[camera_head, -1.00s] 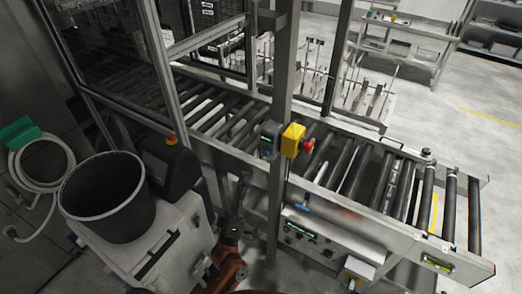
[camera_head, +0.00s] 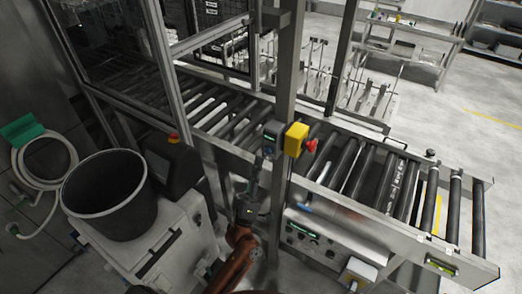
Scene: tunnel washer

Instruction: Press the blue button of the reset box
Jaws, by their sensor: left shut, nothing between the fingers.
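The reset box (camera_head: 273,139) is a small dark grey box on the upright metal post, left of a yellow box. A bluish spot shows on its face, but the button is too small to make out clearly. My left gripper (camera_head: 259,158) is dark, on an orange arm coming up from the bottom. It is shut and empty, and its tips point up just below and left of the reset box. I cannot tell whether they touch it. My right gripper is not in view.
The yellow box (camera_head: 295,139) with a red emergency button (camera_head: 311,146) sits right beside the reset box. The roller conveyor (camera_head: 340,170) runs behind the post. A black bucket (camera_head: 108,198) stands on a light machine at left. A control panel (camera_head: 315,236) is below the conveyor.

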